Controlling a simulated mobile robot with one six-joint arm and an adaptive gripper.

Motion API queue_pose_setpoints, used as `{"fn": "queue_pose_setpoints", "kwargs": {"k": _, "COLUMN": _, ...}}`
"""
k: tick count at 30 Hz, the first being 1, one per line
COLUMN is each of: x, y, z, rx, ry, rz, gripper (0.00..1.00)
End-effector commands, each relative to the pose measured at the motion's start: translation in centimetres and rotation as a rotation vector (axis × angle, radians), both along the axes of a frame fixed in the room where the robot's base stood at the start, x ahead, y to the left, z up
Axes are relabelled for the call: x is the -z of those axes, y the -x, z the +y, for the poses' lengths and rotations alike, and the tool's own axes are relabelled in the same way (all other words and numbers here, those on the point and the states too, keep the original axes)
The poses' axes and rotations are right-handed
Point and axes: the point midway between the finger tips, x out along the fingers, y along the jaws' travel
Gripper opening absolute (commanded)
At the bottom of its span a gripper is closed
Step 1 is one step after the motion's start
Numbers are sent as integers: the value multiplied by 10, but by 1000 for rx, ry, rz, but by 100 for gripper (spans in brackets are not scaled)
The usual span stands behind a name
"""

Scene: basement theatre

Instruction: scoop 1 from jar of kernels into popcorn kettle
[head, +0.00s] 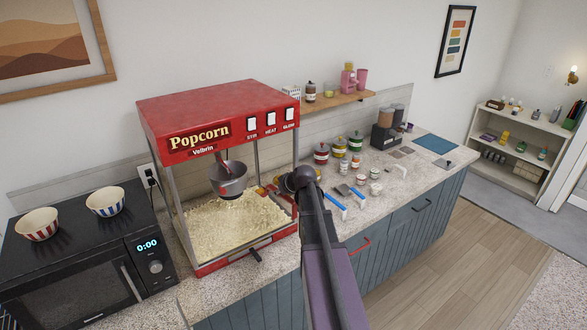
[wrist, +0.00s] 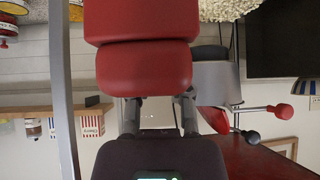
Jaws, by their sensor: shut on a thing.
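The popcorn kettle (head: 228,180) hangs inside the red popcorn machine (head: 215,112), above a bed of popcorn (head: 225,228). It also shows in the wrist view (wrist: 214,84), right of my gripper. My gripper (wrist: 160,103) is shut on a red object (wrist: 142,62) that fills the upper middle of the wrist view. Its far end is hidden, so I cannot tell its full shape or whether it carries kernels. In the head view my arm reaches to the machine's right side, near the kettle. Several lidded jars, among them a red jar (head: 321,154), stand behind; I cannot tell which holds kernels.
Machine posts stand close to my gripper. Blue-handled tools (head: 336,201) and small pots (head: 375,189) lie on the counter right of my arm. A black microwave (head: 75,262) with two striped bowls stands left. A wooden shelf (head: 335,101) is on the wall.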

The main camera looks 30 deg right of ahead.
Motion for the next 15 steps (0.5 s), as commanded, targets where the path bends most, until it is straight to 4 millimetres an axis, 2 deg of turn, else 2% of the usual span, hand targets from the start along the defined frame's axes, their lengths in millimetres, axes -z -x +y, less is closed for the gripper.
{"fn": "queue_pose_setpoints", "kwargs": {"k": 1, "x": -17, "y": 12, "z": 2, "rx": -7, "ry": -1, "rz": 2, "gripper": 0}}
{"fn": "queue_pose_setpoints", "kwargs": {"k": 15, "x": -92, "y": 86, "z": 10, "rx": -98, "ry": 0, "rz": 8, "gripper": 0}}
